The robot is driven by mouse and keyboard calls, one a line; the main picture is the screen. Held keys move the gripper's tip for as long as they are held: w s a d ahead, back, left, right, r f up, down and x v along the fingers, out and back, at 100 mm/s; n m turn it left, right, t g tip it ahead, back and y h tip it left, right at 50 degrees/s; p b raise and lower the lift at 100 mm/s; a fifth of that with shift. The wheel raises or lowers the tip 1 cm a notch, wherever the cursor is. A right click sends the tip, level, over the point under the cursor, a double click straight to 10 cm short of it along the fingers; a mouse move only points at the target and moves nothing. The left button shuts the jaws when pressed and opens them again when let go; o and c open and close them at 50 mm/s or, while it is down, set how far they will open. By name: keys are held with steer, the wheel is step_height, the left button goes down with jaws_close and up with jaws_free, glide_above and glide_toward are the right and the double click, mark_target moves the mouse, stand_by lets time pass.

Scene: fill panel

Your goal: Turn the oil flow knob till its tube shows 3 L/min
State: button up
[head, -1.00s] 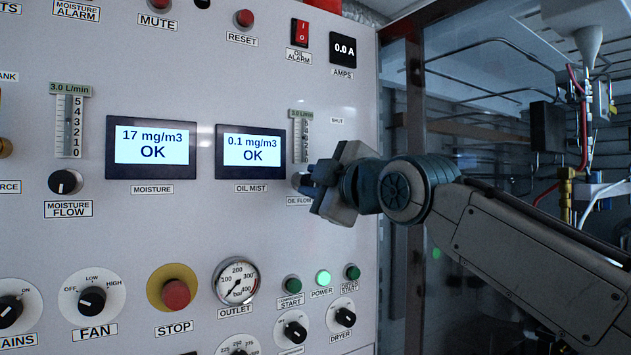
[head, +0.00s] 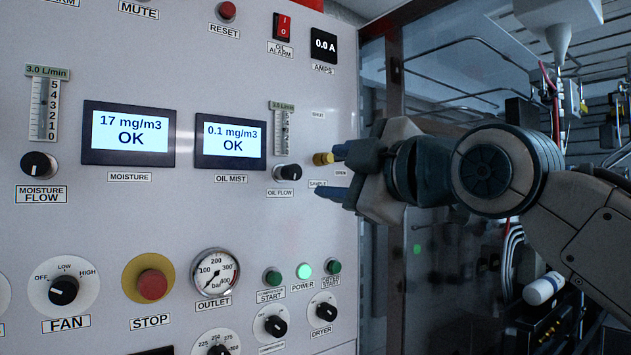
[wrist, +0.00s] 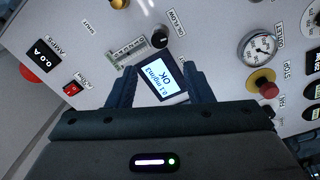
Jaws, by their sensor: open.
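The oil flow knob (head: 287,172) is black and round, above its OIL FLOW label. Nothing covers it in the head view. It also shows in the wrist view (wrist: 159,38). Its tube (head: 281,130) stands just above the knob, with a small header that seems to read 3.0 L/min; the float is too small to read. The tube also shows in the wrist view (wrist: 130,45). My gripper (head: 335,172) is open and empty, right of the knob and apart from it. In the wrist view its fingers (wrist: 160,75) frame the oil mist display.
A brass valve (head: 323,158) sits right of the knob, close to my upper finger in the picture. The oil mist display (head: 231,142) is left of the tube. The moisture flow knob (head: 39,165) and its tube (head: 45,105) are far left. A glass-sided bay lies right.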

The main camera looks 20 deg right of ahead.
steer(key=v, duration=0.2)
steer(key=shift+s+d, duration=0.1)
steer(key=shift+s, duration=0.15)
steer(key=shift+r, duration=0.1)
